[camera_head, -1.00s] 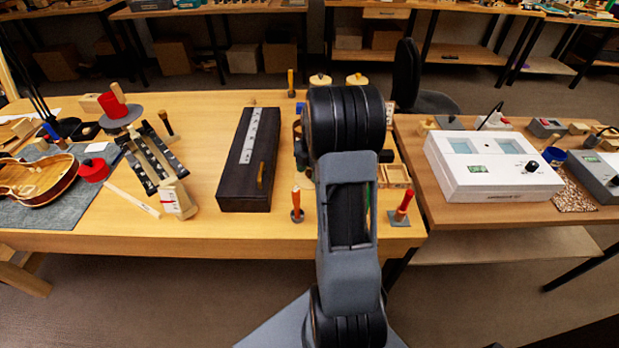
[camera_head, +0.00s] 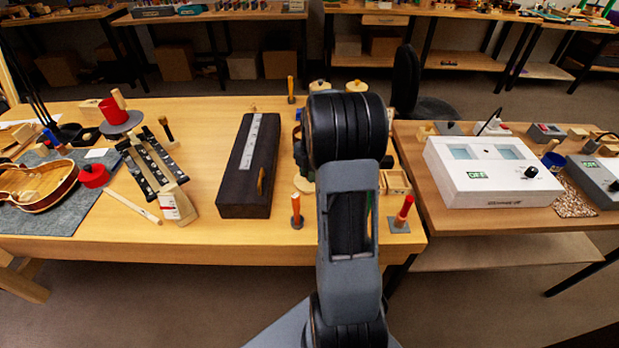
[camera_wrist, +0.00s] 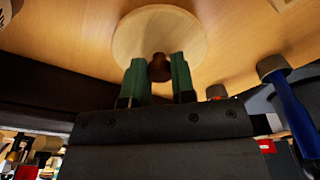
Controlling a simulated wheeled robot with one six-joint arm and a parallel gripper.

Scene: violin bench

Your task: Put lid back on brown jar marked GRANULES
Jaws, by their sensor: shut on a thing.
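My gripper (camera_wrist: 158,78) is shut on the brown knob of a round pale wooden lid (camera_wrist: 160,28) in the wrist view. The green fingers stand on either side of the knob. In the head view a pale disc, apparently this lid (camera_head: 303,184), shows just left of my arm, which hides the gripper. Dark jar-like things (camera_head: 298,145) show partly behind my arm. I cannot read a GRANULES mark on any of them, and no open jar mouth is visible.
A long dark case (camera_head: 238,190) lies left of my arm. An orange-handled tool (camera_head: 296,212) and a red-handled tool (camera_head: 403,213) stand near the front edge. Pale-topped containers (camera_head: 357,86) stand behind. A blue-handled tool (camera_wrist: 293,112) is close on the right in the wrist view.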

